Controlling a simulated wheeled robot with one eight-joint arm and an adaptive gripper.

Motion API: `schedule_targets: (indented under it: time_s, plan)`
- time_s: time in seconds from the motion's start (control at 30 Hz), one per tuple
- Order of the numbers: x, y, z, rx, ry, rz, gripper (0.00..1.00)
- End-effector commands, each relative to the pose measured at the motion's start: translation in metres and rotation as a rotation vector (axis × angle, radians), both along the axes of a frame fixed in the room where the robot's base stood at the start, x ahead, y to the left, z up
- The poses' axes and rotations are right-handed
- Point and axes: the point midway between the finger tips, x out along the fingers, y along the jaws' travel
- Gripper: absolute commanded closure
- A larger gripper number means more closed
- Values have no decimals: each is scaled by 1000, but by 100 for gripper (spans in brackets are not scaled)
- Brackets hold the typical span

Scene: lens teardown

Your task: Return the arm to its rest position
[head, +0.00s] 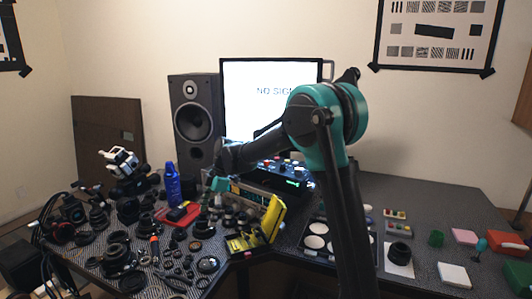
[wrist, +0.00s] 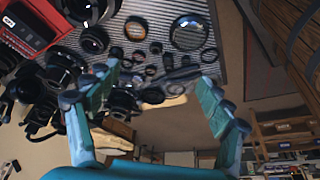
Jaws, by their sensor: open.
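My arm (head: 322,115), teal and black, rises in front of the desk in the head view and bends at a high elbow. Its forearm reaches left and slightly down over the desk. My gripper (head: 217,184) hangs above the lens parts and looks small there. In the wrist view my gripper (wrist: 158,85) has its two teal fingers spread wide, with nothing held between them. Lens rings and the desk edge show beyond the fingers.
Many lens parts (head: 120,253) crowd the desk's left side. A yellow holder (head: 270,222) stands near the inner corner, close to my arm. A blue bottle (head: 172,182), speaker (head: 196,122) and monitor (head: 245,90) stand behind. The right desk (head: 432,200) has bare patches among small items.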

Motion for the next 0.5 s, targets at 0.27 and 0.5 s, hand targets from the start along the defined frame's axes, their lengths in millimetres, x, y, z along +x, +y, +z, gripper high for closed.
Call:
schedule_targets:
  time_s: [0.27,0.5]
  plan:
    - [-4,-44,1,-35,1,-180,20]
    - [-15,-106,-2,-73,1,-448,20]
